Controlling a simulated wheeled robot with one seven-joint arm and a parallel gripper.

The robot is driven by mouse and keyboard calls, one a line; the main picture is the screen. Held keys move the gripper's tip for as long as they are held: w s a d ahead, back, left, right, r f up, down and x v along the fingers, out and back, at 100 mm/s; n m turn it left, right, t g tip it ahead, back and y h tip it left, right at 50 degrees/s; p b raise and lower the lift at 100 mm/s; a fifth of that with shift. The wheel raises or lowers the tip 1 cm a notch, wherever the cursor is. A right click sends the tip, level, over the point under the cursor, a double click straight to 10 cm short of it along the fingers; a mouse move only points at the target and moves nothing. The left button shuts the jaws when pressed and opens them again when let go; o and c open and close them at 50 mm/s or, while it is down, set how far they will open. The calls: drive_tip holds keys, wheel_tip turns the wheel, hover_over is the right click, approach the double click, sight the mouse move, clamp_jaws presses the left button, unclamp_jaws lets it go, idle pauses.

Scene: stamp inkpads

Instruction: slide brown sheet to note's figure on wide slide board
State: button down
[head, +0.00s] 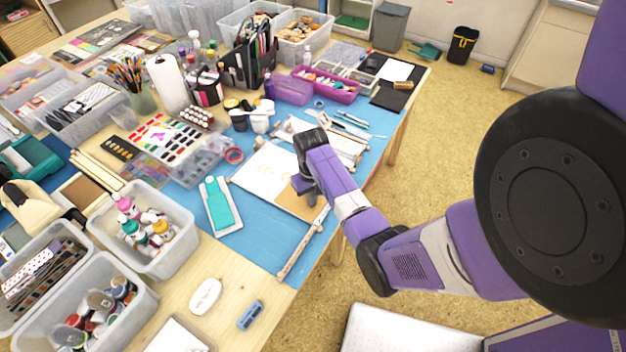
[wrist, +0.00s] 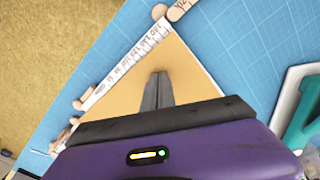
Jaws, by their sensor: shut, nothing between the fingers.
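In the wrist view, a brown sheet (wrist: 203,72) lies flat under my gripper. A white strip (wrist: 128,62) with a row of printed marks and numbers runs along its left side, with small wooden pegs beside it. The numbers are too small to read surely. My gripper (wrist: 161,76) is shut and empty, its fingertips over the sheet; I cannot tell whether they touch it. In the head view, my gripper (head: 308,190) hides part of the brown sheet (head: 308,207), beside a pale sheet (head: 262,172) with faint marks. I cannot make out the note's figure.
A wooden strip (head: 302,245) lies near the table's front edge. A teal and white object (head: 220,205) lies on the blue mat (head: 255,238) to the left. A bin of bottles (head: 150,250) stands farther left. The carpet (head: 425,155) is beyond the table edge.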

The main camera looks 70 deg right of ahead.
drive_tip(key=shift+s+a+f, duration=0.2)
drive_tip(key=shift+s+a, duration=0.1)
drive_tip(key=shift+a, duration=0.2)
drive_tip(key=shift+s+a, duration=0.2)
drive_tip(key=shift+s+r, duration=0.1)
drive_tip(key=shift+r, duration=0.1)
idle(0.4)
drive_tip(key=shift+r, duration=0.15)
wheel_tip(320, 180, up, 7)
idle(1.0)
idle(0.4)
